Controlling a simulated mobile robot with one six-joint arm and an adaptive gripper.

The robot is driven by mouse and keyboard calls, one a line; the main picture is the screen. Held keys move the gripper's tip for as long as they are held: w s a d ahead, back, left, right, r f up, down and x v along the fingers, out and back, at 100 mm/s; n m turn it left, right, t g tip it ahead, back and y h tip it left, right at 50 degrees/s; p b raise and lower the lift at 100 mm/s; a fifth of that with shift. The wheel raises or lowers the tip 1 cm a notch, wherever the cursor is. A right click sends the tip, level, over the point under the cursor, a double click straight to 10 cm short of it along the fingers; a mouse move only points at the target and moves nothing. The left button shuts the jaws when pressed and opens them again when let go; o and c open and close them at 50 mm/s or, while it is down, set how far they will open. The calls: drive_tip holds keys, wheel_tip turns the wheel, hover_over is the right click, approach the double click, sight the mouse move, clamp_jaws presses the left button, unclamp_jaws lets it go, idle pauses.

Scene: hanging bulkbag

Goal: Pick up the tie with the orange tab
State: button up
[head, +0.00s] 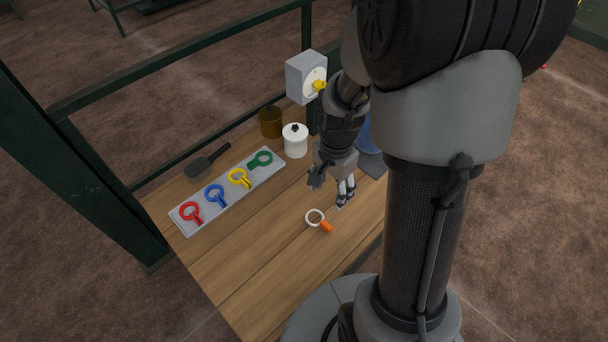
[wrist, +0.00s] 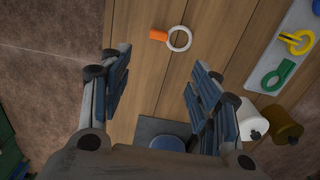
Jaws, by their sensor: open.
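The tie with the orange tab is a white ring (head: 315,217) with an orange tab (head: 326,227), lying flat on the bare wooden table. In the wrist view its white ring (wrist: 180,39) lies beyond the fingertips, with the orange tab (wrist: 158,35) on its left. My gripper (head: 331,190) is above the table, behind the tie in the head view and apart from it. In the wrist view the fingers (wrist: 156,82) are spread wide with only table between them. Nothing is held.
A grey tray (head: 227,192) holds red, blue, yellow and green ring ties. A white lidded pot (head: 295,141), a brown jar (head: 271,122) and a dark scoop (head: 207,162) stand or lie near the back. A grey box (head: 306,76) with a yellow knob is on the post. The wood around the tie is clear.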

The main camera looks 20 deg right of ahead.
drive_tip(key=b, duration=0.4)
hover_over(326, 225)
wheel_tip(326, 225, down, 11)
drive_tip(key=shift+f, duration=0.2)
drive_tip(key=shift+f+b, duration=1.4)
drive_tip(key=shift+f, duration=1.7)
drive_tip(key=shift+r, duration=0.1)
drive_tip(key=c, duration=0.8)
